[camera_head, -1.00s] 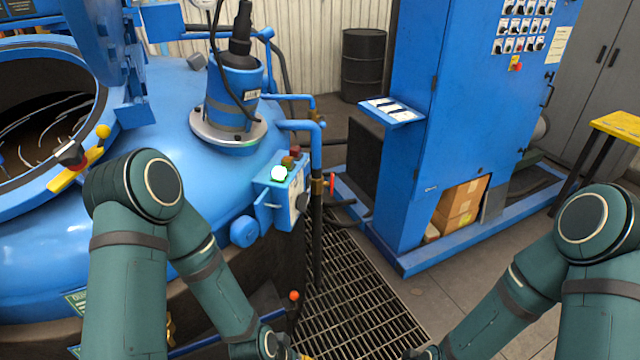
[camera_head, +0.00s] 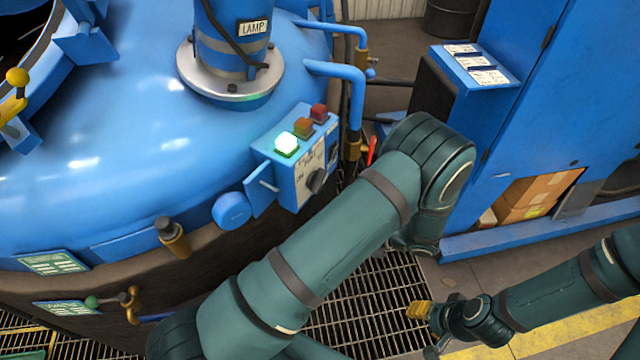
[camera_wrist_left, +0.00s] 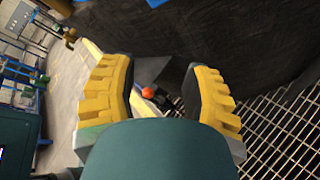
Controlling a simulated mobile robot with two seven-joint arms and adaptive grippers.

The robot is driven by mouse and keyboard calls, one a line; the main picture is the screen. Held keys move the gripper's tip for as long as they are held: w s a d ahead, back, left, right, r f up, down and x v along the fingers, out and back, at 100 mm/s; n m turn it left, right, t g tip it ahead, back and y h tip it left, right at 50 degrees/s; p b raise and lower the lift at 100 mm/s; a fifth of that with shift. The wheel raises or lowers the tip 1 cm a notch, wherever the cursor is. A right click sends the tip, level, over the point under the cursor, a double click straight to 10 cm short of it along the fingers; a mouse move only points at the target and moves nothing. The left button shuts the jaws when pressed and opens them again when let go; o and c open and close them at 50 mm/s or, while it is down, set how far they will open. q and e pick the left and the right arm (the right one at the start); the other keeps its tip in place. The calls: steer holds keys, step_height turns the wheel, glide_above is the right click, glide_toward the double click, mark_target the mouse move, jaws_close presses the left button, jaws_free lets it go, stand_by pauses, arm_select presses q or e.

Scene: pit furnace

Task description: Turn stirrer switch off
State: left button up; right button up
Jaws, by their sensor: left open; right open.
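The stirrer switch appears to be the black rotary knob (camera_head: 317,182) on the front of a blue control box (camera_head: 292,160) on the furnace's side. Its lettering is too small to read surely. On the box top a green lamp (camera_head: 286,144) glows, beside an orange and a red one. My left arm crosses in front, just right of and below the box; its gripper is hidden in the head view. In the left wrist view my left gripper (camera_wrist_left: 165,95) is open and empty, away from the knob. My right gripper (camera_head: 424,322) is low over the floor, apart from the box.
A blue pipe (camera_head: 350,95) and a red-handled valve (camera_head: 371,150) stand right of the box. A blue cabinet (camera_head: 560,110) rises at the right. Floor grating (camera_head: 370,300) lies below. A red-orange ball (camera_wrist_left: 147,93) shows between the left fingers.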

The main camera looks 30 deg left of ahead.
mark_target(323, 183)
arm_select(q)
steer(key=w+d+r+m+t+y, duration=0.3)
steer(key=w+r+t+y, duration=0.1)
steer(key=w+r, duration=0.15)
steer(key=a, duration=0.9)
steer(key=w+a+b, duration=0.1)
steer(key=a, duration=0.3)
steer(key=shift+a+r, duration=0.15)
steer(key=shift+r, duration=0.25)
jaws_close()
